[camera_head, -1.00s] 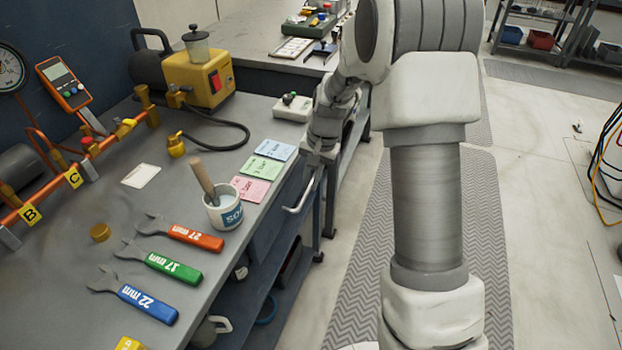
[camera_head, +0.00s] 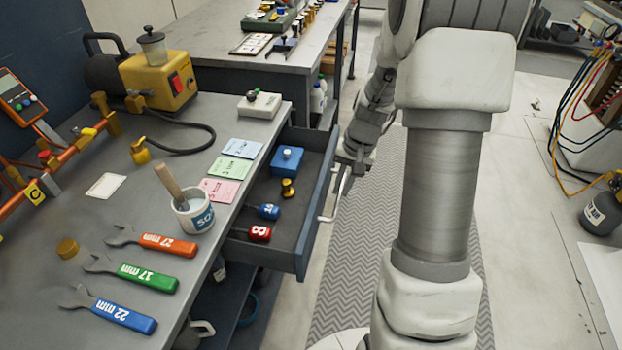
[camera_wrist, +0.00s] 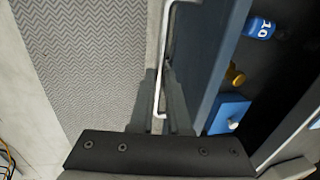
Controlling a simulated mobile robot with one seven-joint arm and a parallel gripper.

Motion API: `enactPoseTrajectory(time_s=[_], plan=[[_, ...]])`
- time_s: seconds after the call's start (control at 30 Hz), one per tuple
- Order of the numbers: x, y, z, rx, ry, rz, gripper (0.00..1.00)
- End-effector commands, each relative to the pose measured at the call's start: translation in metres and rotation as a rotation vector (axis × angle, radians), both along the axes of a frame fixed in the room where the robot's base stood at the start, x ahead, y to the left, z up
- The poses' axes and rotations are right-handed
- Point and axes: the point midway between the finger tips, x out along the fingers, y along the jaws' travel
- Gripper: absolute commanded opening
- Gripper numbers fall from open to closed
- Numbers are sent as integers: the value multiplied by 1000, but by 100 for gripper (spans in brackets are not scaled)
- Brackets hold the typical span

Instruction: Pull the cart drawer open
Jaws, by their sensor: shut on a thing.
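The cart drawer (camera_head: 296,246) stands pulled well out from under the grey cart top. Its white bar handle (camera_head: 335,196) runs along the drawer front. My gripper (camera_head: 346,172) is shut on the handle near its far end. In the wrist view the handle (camera_wrist: 165,60) passes between the two fingers of my gripper (camera_wrist: 163,100). Inside the drawer lie a blue box (camera_head: 287,159), a brass fitting (camera_head: 288,188), a blue piece (camera_head: 268,211) and a red piece marked 8 (camera_head: 260,233).
On the cart top are a cup with a wooden handle (camera_head: 192,214), wrenches with orange, green and blue grips (camera_head: 148,278), coloured cards (camera_head: 232,169) and a yellow pump (camera_head: 160,80). A second bench (camera_head: 270,55) stands behind. The floor mat (camera_head: 345,265) beside the drawer is clear.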

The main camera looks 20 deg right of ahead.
Motion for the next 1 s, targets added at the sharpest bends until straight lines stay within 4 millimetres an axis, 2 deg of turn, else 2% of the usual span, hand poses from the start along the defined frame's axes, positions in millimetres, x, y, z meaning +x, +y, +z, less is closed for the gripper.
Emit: enactPoseTrajectory(time_s=[0.03,0.2,0.5,0.7,1.0], plan=[[-9,-15,1,-2,-1,-8,0],[-35,-53,1,-1,-1,-8,0],[-70,-106,1,-1,-1,-5,0],[-83,-126,1,-1,-1,-2,0],[-89,-134,1,-1,-2,0,0]])
